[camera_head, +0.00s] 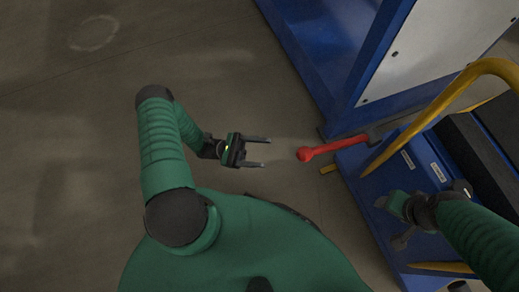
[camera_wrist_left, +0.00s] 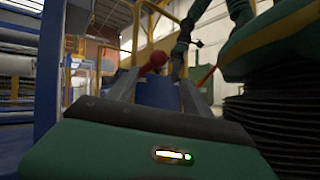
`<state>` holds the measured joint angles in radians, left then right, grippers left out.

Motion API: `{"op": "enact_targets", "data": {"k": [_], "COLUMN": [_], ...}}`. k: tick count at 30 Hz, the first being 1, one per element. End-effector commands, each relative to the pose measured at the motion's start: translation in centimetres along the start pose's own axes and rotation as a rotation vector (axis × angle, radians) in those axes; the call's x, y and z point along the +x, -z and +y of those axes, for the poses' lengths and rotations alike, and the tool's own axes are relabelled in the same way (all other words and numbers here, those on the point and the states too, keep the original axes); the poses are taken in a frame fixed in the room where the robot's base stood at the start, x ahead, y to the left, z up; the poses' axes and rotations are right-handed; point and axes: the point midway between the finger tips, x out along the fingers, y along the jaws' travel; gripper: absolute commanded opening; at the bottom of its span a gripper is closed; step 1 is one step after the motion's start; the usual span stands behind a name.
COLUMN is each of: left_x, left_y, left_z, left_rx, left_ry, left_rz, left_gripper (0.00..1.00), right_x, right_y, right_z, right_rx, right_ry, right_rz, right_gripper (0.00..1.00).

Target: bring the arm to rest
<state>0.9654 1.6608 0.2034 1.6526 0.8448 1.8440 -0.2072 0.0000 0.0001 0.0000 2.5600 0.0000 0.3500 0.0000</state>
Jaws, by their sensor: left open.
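My left arm is green with dark joints and comes in from the left in the head view. My left gripper (camera_head: 268,152) is open and empty, with its two fingers apart and pointing right. In the left wrist view its fingers (camera_wrist_left: 155,92) also stand apart with nothing held between them. My right arm comes in from the lower right, and my right gripper (camera_head: 385,203) is small and dark there, over the blue machine; its finger state is unclear.
A red lever (camera_head: 330,147) with a round knob juts from the blue machine (camera_head: 405,170), right of my left gripper with a gap between. A yellow rail (camera_head: 440,112) curves over the machine. A blue-framed white panel (camera_head: 430,45) stands behind. The floor (camera_head: 70,130) at left is clear.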

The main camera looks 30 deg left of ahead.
Motion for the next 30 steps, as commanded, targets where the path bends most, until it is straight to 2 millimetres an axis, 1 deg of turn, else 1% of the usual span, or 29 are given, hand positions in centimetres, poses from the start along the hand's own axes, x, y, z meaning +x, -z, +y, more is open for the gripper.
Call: {"op": "enact_targets", "data": {"k": [17,20,23,25,27,30], "left_x": [0.1,0.7,2.2,2.8,2.5,1.1], "left_y": [0.0,0.1,0.3,0.5,0.5,0.0], "left_z": [0.0,-0.4,-2.0,-3.9,-5.7,-6.8], "left_rx": [0.001,-0.013,-0.046,-0.058,-0.040,0.049], "left_ry": [0.002,0.069,0.280,0.499,0.732,1.046], "left_rz": [0.001,0.046,0.188,0.341,0.505,0.732], "left_gripper": [0.59,0.59,0.59,0.59,0.59,0.59], "right_x": [0.0,0.0,0.0,0.0,0.0,0.0], "right_y": [0.0,0.0,0.0,0.0,0.0,0.0], "right_z": [0.0,0.0,0.0,0.0,0.0,0.0], "right_rx": [0.000,0.000,0.000,0.000,0.000,0.000], "right_ry": [0.000,0.000,0.000,0.000,0.000,0.000], "right_rz": [0.000,0.000,0.000,0.000,0.000,0.000], "right_gripper": [0.59,0.59,0.59,0.59,0.59,0.59]}}
